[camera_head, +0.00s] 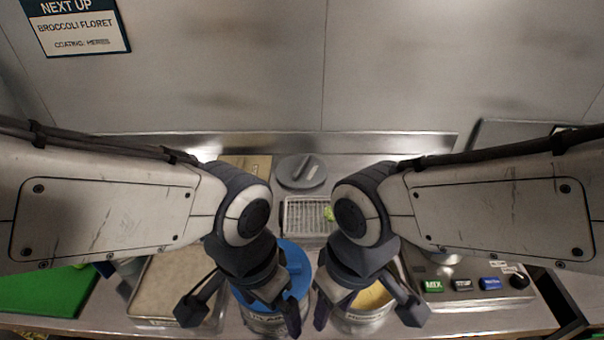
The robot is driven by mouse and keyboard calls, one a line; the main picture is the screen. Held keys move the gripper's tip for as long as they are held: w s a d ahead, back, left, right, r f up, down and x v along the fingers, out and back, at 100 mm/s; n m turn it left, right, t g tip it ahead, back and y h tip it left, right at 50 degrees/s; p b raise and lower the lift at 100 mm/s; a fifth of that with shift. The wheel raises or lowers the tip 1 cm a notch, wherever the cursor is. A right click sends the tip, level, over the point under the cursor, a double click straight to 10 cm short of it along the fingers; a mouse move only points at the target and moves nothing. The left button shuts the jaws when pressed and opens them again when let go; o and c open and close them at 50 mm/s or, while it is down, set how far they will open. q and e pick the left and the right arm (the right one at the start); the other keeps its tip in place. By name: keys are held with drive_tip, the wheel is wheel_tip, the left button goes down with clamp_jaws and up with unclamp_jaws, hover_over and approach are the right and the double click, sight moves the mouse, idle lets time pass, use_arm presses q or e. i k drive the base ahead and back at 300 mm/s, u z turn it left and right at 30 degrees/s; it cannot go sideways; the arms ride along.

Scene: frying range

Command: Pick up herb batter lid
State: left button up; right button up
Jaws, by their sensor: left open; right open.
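A blue lid (296,262) sits on a metal container (262,323) at the front centre, partly hidden by my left gripper. A grey round lid (300,172) with a bar handle lies at the back of the counter. I cannot tell from the labels which lid is the herb batter one. An uncovered container with yellow contents (372,297) stands to the right of the blue-lidded one. My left gripper (241,314) is open and empty, above and in front of the blue-lidded container. My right gripper (366,314) is open and empty over the yellow container.
A wire rack tray (305,204) with a small green piece (329,213) lies mid-counter. A pale-filled tray (172,284) and green board (50,290) are at left. A button panel (470,287) is at right. A wall sign (75,27) names broccoli floret.

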sight(299, 171)
drive_tip(key=k, duration=1.3)
drive_tip(key=z, duration=0.65)
drive_tip(key=i, duration=1.75)
drive_tip(key=u, duration=0.65)
